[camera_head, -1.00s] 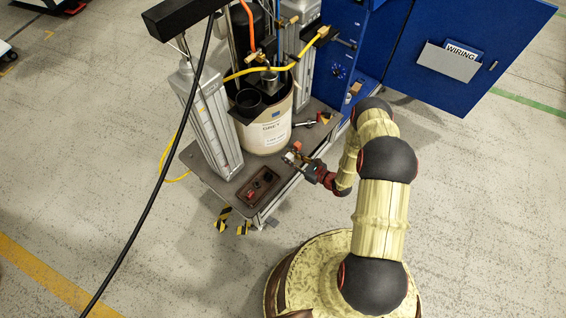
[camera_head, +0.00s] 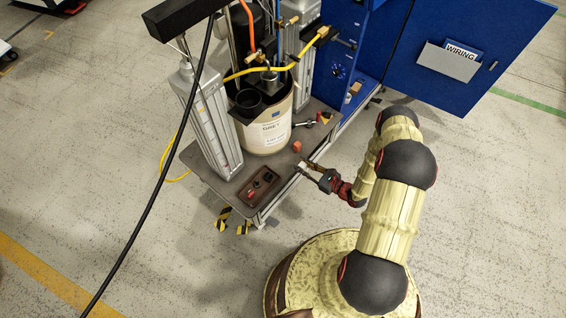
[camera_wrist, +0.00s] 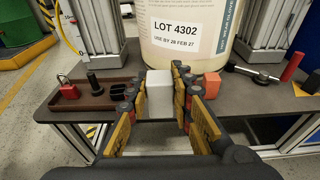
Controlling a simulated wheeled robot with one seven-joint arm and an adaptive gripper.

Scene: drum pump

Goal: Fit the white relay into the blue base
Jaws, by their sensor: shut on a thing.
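The white relay is a plain white block (camera_wrist: 160,84) between my two fingers in the wrist view. My gripper (camera_wrist: 157,92) is shut on it, with a finger at each side. In the head view my gripper (camera_head: 306,168) is at the front edge of the grey bench top, and the relay is too small to make out clearly there. I cannot make out a blue base in either view.
A brown tray (camera_wrist: 92,101) at left holds a red padlock (camera_wrist: 66,87), a black peg (camera_wrist: 94,84) and black square parts. An orange block (camera_wrist: 212,85) stands right of my fingers. The labelled drum (camera_head: 266,133) stands behind. A blue cabinet door (camera_head: 510,45) stands open.

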